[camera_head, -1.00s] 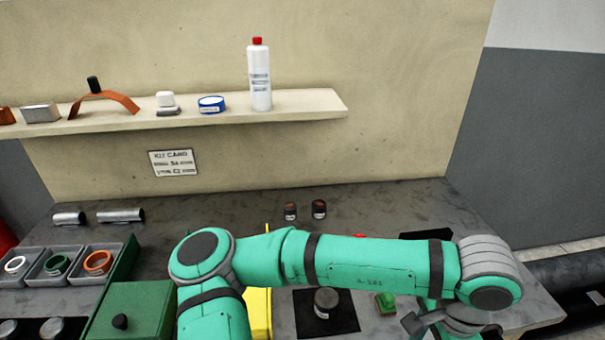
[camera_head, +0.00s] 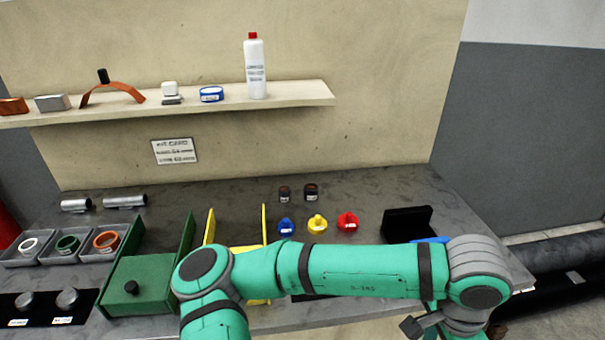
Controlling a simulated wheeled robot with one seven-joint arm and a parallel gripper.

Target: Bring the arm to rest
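My arm, green with grey joints, reaches across the lower part of the head view and bends down at the right, near the bench's front edge. My gripper (camera_head: 415,326) shows only in part below the grey wrist, at the bottom of the picture. Its fingers are too cut off to tell whether they are open or shut. I see nothing held in it, but its tip area is not fully visible.
The grey workbench (camera_head: 385,185) holds blue (camera_head: 286,226), yellow (camera_head: 317,224) and red (camera_head: 347,221) knobbed pieces, a black stand (camera_head: 407,223), a green box (camera_head: 140,283) and a yellow-walled fixture (camera_head: 265,222). Grey trays (camera_head: 25,262) stand left. A shelf (camera_head: 300,95) hangs behind.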

